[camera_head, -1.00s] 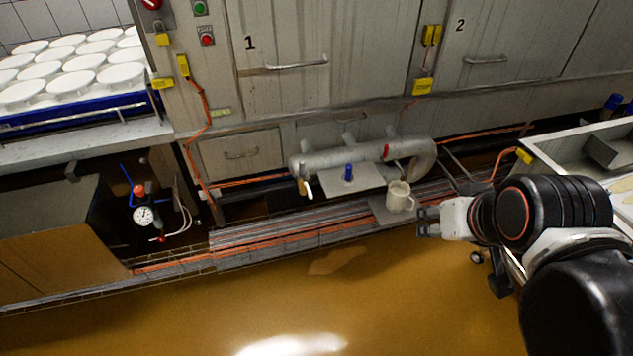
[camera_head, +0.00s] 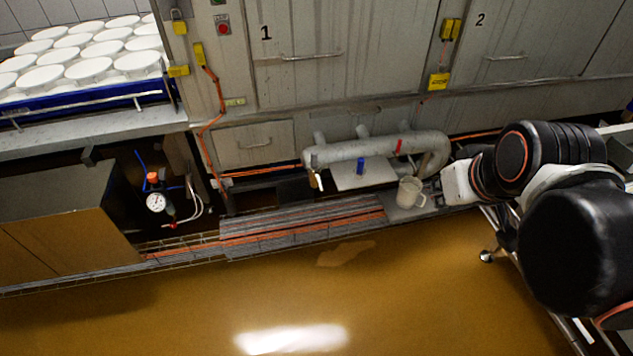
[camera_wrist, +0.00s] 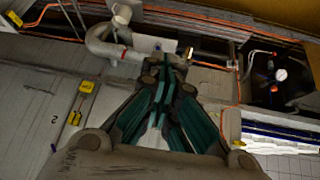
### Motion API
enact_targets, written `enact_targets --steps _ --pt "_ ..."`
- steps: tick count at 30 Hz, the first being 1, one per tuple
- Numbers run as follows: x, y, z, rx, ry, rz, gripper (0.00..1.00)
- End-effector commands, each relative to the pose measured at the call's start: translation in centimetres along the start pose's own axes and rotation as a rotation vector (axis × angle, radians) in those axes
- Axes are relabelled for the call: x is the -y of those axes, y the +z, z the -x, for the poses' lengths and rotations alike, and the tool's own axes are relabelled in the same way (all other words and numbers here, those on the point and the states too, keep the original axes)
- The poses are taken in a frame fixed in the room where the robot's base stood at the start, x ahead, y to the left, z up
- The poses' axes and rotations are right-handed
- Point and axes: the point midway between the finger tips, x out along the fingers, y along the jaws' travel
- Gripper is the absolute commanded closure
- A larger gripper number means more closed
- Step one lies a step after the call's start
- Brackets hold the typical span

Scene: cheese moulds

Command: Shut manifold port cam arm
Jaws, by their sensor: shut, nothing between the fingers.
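The manifold is a grey horizontal pipe (camera_head: 360,149) low along the wall, with short stubs on top and a bend at its right end. It also shows, turned upside down, in the wrist view (camera_wrist: 112,47). I cannot tell for sure which is the cam arm. My gripper (camera_head: 447,186) is right of the pipe's bend, apart from both levers. In the wrist view its green-lined fingers (camera_wrist: 164,82) are together and empty.
A pressure gauge (camera_head: 156,202) is at left. Orange cables run along the wall. The brown floor (camera_head: 300,290) in front is clear.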

Motion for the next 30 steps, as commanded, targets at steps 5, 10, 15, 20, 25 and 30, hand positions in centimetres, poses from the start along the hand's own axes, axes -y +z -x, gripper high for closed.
enact_targets --steps 5,10,15,20,25,30 --pt "0.7 -4.3 -1.7 0.018 -0.034 0.154 1.0" --pt "1.5 -7.8 -4.1 0.032 -0.067 0.3 1.0" --pt "2.5 -11.0 -7.0 0.041 -0.104 0.447 1.0" --pt "3.7 -13.6 -10.2 0.046 -0.139 0.585 1.0" --pt "5.2 -16.0 -14.2 0.046 -0.179 0.73 1.0" --pt "6.9 -17.8 -18.6 0.042 -0.22 0.878 1.0"
